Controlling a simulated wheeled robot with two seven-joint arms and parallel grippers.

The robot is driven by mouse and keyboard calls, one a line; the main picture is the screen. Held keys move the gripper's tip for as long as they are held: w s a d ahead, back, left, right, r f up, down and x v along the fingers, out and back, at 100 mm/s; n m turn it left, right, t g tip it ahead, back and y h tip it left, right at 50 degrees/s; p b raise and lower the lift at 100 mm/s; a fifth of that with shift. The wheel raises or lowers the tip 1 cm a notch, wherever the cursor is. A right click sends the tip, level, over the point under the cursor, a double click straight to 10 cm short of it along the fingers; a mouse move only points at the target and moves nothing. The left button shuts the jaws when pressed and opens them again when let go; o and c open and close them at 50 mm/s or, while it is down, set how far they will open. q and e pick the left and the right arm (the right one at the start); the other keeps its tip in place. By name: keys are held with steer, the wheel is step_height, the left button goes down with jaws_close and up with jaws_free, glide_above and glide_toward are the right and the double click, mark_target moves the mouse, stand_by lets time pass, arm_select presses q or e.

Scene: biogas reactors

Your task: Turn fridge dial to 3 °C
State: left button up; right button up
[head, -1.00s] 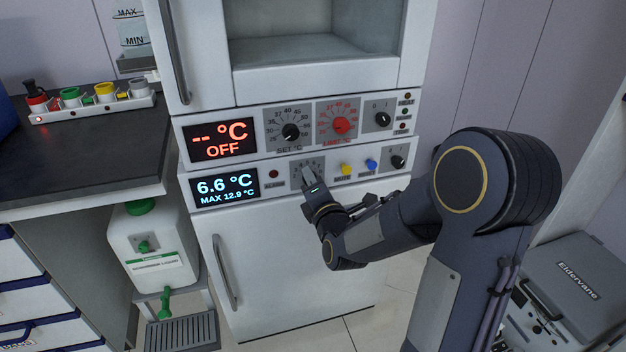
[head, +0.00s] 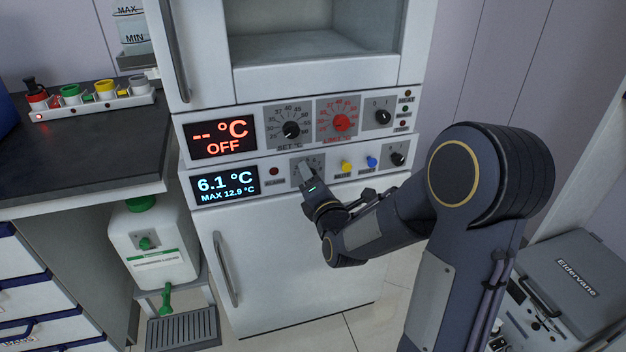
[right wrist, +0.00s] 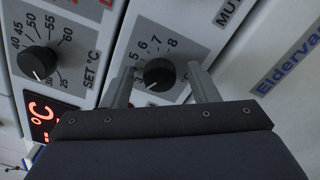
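The fridge dial (right wrist: 158,75) is a black round knob on a grey scale plate in the right wrist view. A pale mark shows on its lower left; the number it points at is hard to read. My right gripper (right wrist: 160,68) has one finger on each side of the dial, with a visible gap to the knob on both sides. In the head view my right gripper (head: 307,176) is at the dial plate (head: 298,164) and hides most of it. The fridge display (head: 224,185) reads 6.1 °C, MAX 12.9 °C. My left gripper is out of view.
Above is the incubator panel with an OFF display (head: 220,138), a black set dial (head: 291,130) and a red limit dial (head: 341,123). Right of the fridge dial are a yellow button (head: 346,167), a blue button (head: 372,162) and a black switch (head: 397,159).

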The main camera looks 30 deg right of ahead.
steer(key=shift+s, duration=0.1)
steer(key=v, duration=0.7)
steer(key=shift+s+p, duration=0.3)
steer(key=shift+p, duration=0.15)
steer(key=shift+a, duration=0.1)
steer(key=s+a+f+m+g+y, duration=0.1)
steer(key=s+a+m+g+y, duration=0.4)
steer(key=s+m, duration=0.55)
steer(key=s+a+f+m+g+y, duration=0.1)
steer(key=s+a+m+g+y, duration=0.35)
steer(key=s+m, duration=0.65)
step_height(320, 180, up, 24)
steer(key=m+g+h+p, duration=0.1)
steer(key=g+p, duration=0.1)
steer(key=p, duration=2.2)
steer(key=shift+a+h, duration=0.25)
steer(key=shift+h, duration=0.1)
